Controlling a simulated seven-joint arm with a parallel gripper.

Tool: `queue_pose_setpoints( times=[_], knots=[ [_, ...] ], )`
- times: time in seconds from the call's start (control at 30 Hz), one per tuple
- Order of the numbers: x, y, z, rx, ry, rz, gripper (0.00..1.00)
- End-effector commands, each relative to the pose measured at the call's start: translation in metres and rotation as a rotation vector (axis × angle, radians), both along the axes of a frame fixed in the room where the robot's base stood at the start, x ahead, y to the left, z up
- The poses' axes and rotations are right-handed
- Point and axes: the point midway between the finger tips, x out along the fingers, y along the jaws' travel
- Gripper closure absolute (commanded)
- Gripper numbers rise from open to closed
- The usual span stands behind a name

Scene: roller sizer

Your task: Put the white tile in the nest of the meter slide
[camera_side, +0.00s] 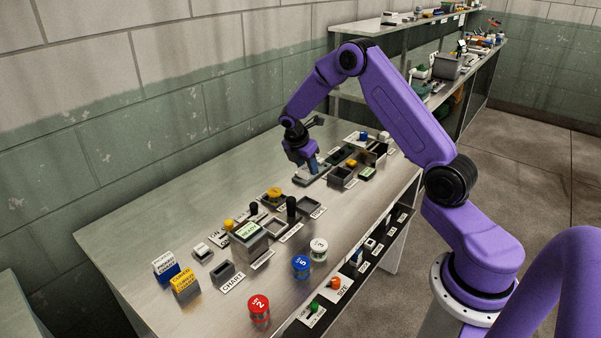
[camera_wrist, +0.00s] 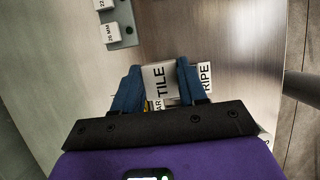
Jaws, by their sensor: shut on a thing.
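My gripper (camera_side: 310,163) is over the middle-back of the steel bench in the side view. In the wrist view, its two blue fingers (camera_wrist: 158,85) are shut on a pale, flat piece (camera_wrist: 158,75), which I take for the white tile. The word TILE reads between the fingers; I cannot tell whether it is on the piece or on a label behind it. In the side view the fingers hide the piece. I cannot pick out the meter slide or its nest with certainty; a grey box with a green lit display (camera_side: 247,232) stands toward the front.
A grey plate with white blocks marked in MM (camera_wrist: 118,28) lies at upper left in the wrist view. A label ending in RIPE (camera_wrist: 205,78) is beside the right finger. Red (camera_side: 259,309), blue (camera_side: 301,265) and white (camera_side: 319,248) numbered jars stand along the bench's right edge.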

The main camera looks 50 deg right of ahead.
Motion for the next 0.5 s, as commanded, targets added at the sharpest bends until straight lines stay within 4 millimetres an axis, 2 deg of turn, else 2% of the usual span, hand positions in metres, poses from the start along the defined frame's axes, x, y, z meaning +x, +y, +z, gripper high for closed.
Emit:
queue_pose_setpoints(
  times=[0.03,0.2,0.5],
  knots=[
    [-0.009,0.004,0.008,0.0,-0.001,0.002,0.96],
    [-0.038,0.014,0.02,0.0,-0.001,0.001,0.96],
    [-0.075,0.028,0.037,0.0,-0.001,0.001,0.96]
  ],
)
